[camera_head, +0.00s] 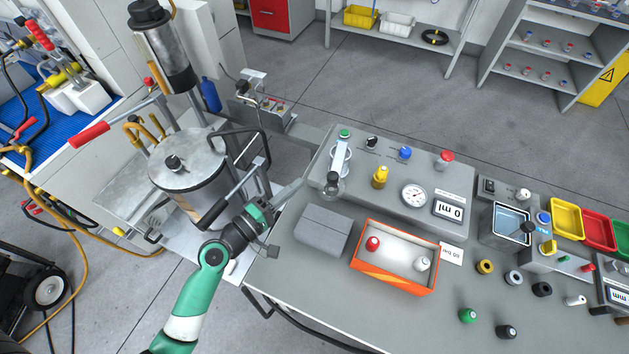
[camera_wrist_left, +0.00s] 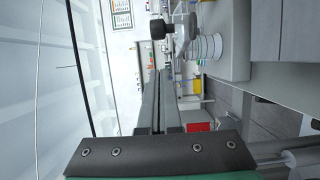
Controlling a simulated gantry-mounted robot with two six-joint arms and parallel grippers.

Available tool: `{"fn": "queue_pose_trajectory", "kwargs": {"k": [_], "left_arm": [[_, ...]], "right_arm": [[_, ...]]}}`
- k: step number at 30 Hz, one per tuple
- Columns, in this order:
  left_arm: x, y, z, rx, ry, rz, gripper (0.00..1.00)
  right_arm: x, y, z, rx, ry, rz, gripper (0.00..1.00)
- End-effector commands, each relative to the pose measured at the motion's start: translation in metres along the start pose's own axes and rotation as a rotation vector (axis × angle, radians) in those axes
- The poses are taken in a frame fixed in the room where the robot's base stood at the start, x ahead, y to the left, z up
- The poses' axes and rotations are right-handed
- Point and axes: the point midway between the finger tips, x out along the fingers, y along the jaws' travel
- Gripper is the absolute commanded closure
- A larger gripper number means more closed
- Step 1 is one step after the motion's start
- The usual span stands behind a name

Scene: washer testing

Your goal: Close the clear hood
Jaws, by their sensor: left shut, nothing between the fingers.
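On the grey test console (camera_head: 385,193), a small fixture with a green-topped part and a pale upright bar (camera_head: 341,152) stands at the left end. A clear round piece, which seems to be the clear hood (camera_head: 335,189), shows at its front with a black knob (camera_head: 332,177). How far it is open I cannot tell. In the left wrist view, clear rings (camera_wrist_left: 208,47) and a black knob (camera_wrist_left: 157,28) show beyond the fingers. My left gripper (camera_head: 299,184) is shut and empty, left of the fixture and apart from it. My right gripper is not in view.
A grey block (camera_head: 323,231) and an orange-rimmed tray (camera_head: 394,285) lie in front of the console. A metal pot (camera_head: 188,172) with a bent handle bar (camera_head: 240,133) stands left of my gripper. A pressure gauge (camera_head: 414,195) is on the console.

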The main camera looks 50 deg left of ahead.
Motion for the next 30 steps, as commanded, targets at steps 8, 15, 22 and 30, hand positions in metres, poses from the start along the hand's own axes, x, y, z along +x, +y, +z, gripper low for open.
{"fn": "queue_pose_trajectory", "kwargs": {"k": [8, 15, 22, 30], "left_arm": [[0.037, 0.002, 0.023, 0.0, -0.003, -0.001, 1.0], [0.043, 0.0, 0.029, 0.001, 0.0, 0.0, 1.0], [0.043, 0.0, 0.028, 0.001, 0.001, 0.0, 1.0], [0.046, 0.001, 0.03, 0.0, 0.011, 0.001, 1.0]], "right_arm": [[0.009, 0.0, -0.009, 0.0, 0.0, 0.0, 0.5], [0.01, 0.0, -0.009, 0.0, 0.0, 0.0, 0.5], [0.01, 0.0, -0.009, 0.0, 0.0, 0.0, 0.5], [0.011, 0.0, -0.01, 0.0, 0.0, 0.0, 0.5]]}}
